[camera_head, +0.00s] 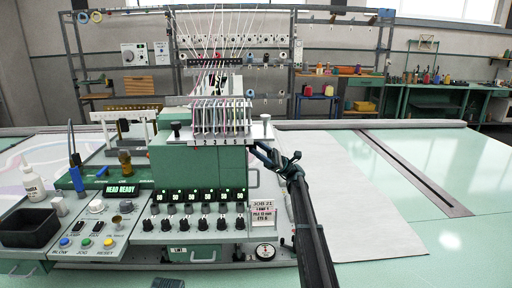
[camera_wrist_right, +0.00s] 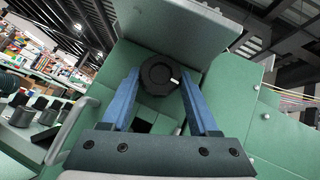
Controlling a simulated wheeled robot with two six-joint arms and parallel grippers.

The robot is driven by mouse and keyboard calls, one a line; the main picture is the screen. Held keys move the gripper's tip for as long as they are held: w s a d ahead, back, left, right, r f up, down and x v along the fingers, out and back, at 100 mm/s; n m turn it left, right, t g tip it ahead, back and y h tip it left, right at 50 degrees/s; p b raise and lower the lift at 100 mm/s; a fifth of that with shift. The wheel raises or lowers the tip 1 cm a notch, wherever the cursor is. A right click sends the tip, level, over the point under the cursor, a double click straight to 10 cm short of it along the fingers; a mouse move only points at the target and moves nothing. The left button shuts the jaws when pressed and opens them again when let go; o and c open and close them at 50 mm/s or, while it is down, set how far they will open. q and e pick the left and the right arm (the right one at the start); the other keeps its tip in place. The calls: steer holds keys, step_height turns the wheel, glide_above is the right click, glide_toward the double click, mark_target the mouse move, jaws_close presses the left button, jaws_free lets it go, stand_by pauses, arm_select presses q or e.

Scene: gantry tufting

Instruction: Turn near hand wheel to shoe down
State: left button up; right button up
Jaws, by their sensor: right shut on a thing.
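The near hand wheel (camera_wrist_right: 158,73) is a black ribbed knob on the green machine head, with a white mark at its lower right in the right wrist view. My right gripper (camera_wrist_right: 159,76) has its two blue fingers on either side of the wheel, shut on it. In the head view my right gripper (camera_head: 262,154) is at the right side of the green head (camera_head: 190,165), below a pale plate; the wheel is hidden there. The shoe cannot be made out. My left gripper is not in view.
A control panel with a row of black knobs (camera_head: 203,224) and green displays fronts the machine. A black tray (camera_head: 30,228) and white bottle (camera_head: 33,183) stand at left. White cloth (camera_head: 345,190) and a slotted dark rail (camera_head: 415,172) lie to the right.

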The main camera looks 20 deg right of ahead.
steer(key=shift+w+r+n+g+h, duration=0.15)
steer(key=shift+n+g+h, duration=0.15)
steer(key=shift+n+g, duration=0.65)
steer(key=o, duration=1.1)
steer(key=b+v, duration=0.4)
steer(key=v, duration=0.3)
steer(key=shift+d+f, duration=0.2)
steer(key=shift+f, duration=0.1)
